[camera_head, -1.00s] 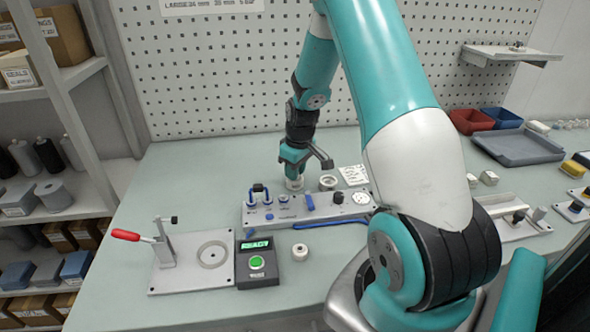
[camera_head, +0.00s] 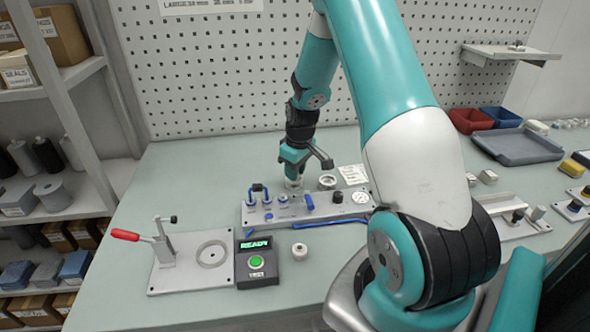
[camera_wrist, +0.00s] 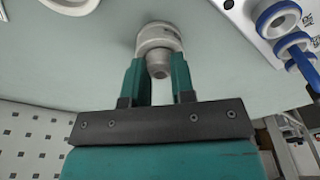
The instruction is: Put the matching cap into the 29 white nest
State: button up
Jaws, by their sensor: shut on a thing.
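My gripper (camera_head: 293,170) is low over the bench behind the grey panel. In the wrist view my gripper (camera_wrist: 158,62) is shut on a pale grey-white round cap (camera_wrist: 158,38) with a narrower stub facing the palm. The cap (camera_head: 294,183) shows only in small part in the head view; I cannot tell if it touches the bench. A white ring-like part (camera_head: 327,182) stands just right of the gripper, and another white ring (camera_head: 300,250) sits in front of the panel. I cannot read a 29 on either, nor tell which is the nest.
The long panel (camera_head: 285,214) with blue-ringed posts and a dark knob lies close in front of the gripper. A clamp plate (camera_head: 180,275) with a red handle and a READY box (camera_head: 257,266) stand at front left. A grey tray (camera_head: 515,147) is at right. The left bench is clear.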

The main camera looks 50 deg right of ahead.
jog(key=shift+f, duration=0.25)
jog(key=o, duration=0.7)
jog(key=shift+o, duration=0.2)
jog(key=shift+r, duration=0.15)
notch_tip(320, 180, up, 17)
jog(key=s+b, duration=0.1)
jog(key=s, duration=0.1)
jog(key=s+a+r+n+y, duration=0.1)
jog(key=s+a+r, duration=0.1)
jog(key=a, duration=0.8)
jog(key=s+a+r+n+y, duration=0.1)
jog(key=s+a+n, duration=0.1)
jog(key=a, duration=0.8)
jog(key=s+a+n+g+y, duration=0.1)
jog(key=s+a+n+y, duration=0.1)
jog(key=s+a, duration=1.2)
jog(key=shift+s+a+r, duration=0.35)
jog(key=shift+s+r, duration=0.05)
jog(key=shift+s, duration=0.55)
